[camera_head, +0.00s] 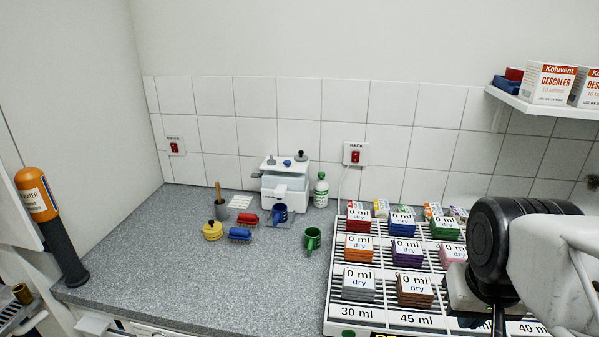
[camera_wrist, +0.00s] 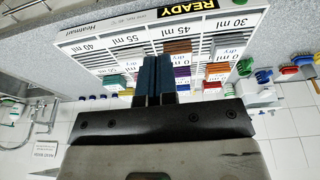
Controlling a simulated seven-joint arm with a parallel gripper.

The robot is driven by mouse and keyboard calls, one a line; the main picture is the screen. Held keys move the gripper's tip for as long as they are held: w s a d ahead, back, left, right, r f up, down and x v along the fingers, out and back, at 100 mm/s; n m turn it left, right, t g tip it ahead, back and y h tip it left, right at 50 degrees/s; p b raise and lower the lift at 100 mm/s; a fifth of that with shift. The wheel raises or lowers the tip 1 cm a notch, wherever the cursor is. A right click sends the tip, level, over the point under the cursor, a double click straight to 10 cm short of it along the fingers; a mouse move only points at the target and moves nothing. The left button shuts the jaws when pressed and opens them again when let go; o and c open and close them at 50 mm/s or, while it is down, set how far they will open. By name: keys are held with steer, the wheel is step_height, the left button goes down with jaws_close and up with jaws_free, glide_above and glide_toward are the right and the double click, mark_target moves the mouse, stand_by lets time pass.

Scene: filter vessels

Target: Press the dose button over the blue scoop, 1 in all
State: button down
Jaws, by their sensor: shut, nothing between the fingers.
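I cannot make out a marked dose button. My gripper is shut and empty, its dark fingers together in the wrist view (camera_wrist: 153,66). It is at the right over the rack, well apart from the appliance.
The white slatted rack (camera_head: 343,300) holds several coloured stacks with "0 ml dry" cards. The counter's left front (camera_head: 190,285) is clear.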

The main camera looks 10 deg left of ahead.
steer(key=w+a+r+n+h, duration=0.1)
steer(key=w+a+r, duration=0.15)
steer(key=w, duration=0.55)
steer(key=w+a+r+h, duration=0.1)
steer(key=w+r, duration=0.3)
steer(key=w, duration=0.5)
steer(key=r+n+t, duration=0.1)
steer(key=n+t, duration=0.4)
steer(key=t, duration=0.1)
glide_above(285, 162)
steer(key=shift+w+h, duration=0.15)
steer(key=shift+h, duration=0.15)
steer(key=shift+f, duration=0.1)
steer(key=shift+f, duration=4.3)
